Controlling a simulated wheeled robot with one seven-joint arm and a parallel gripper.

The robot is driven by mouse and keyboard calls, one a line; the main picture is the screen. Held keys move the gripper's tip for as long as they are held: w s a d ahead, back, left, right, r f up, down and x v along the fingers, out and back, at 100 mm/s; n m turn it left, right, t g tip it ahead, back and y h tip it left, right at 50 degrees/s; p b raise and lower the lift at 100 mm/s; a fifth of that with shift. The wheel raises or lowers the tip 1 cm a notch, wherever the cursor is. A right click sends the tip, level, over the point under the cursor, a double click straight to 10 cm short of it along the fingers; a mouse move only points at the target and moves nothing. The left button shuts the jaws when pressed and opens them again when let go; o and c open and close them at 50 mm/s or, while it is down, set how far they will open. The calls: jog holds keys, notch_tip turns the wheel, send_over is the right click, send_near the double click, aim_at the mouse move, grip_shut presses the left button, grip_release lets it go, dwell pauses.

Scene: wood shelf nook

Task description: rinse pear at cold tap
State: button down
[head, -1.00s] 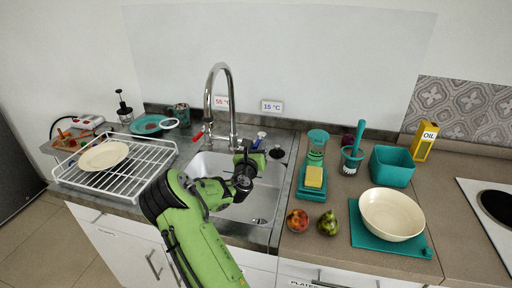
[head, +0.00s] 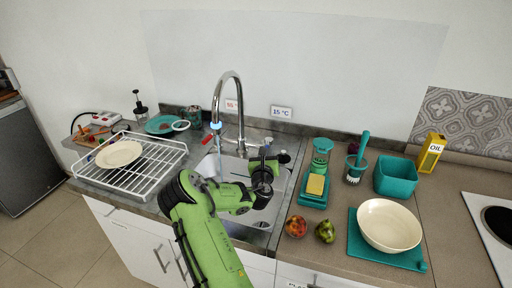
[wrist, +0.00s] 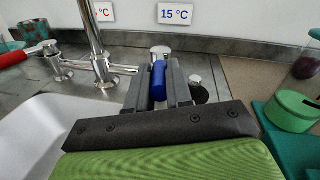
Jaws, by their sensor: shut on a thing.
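My gripper (head: 267,152) is over the back right of the sink (wrist: 50,125). In the wrist view my gripper (wrist: 158,82) is shut on the blue tap handle (wrist: 158,84), one finger on each side. The handle stands below the 15 °C sign (wrist: 175,14). The tall chrome spout (head: 240,105) arches over the sink; its tip is light blue, with a pale streak like running water below. A green, dark-blotched fruit (head: 325,231), likely the pear, lies on the counter right of the sink, away from my gripper.
A red-orange fruit (head: 297,226) lies beside the green one. A cream bowl (head: 388,226) stands on a teal board (head: 410,260). A red tap handle (head: 207,138) is left of the spout. A white rack (head: 170,165) with a plate is further left.

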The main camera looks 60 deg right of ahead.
jog(key=shift+s+d+n+t+p, duration=0.2)
jog(key=shift+n+t+p, duration=0.1)
jog(key=shift+t+p, duration=0.1)
jog(key=shift+a, duration=0.1)
jog(key=c, duration=1)
grip_release()
jog(key=shift+c, duration=0.2)
jog(key=b+v, duration=0.9)
jog(key=v, duration=0.6)
jog(key=shift+s+a+r, duration=0.2)
jog(key=shift+s+a, duration=0.05)
jog(key=shift+a, duration=0.05)
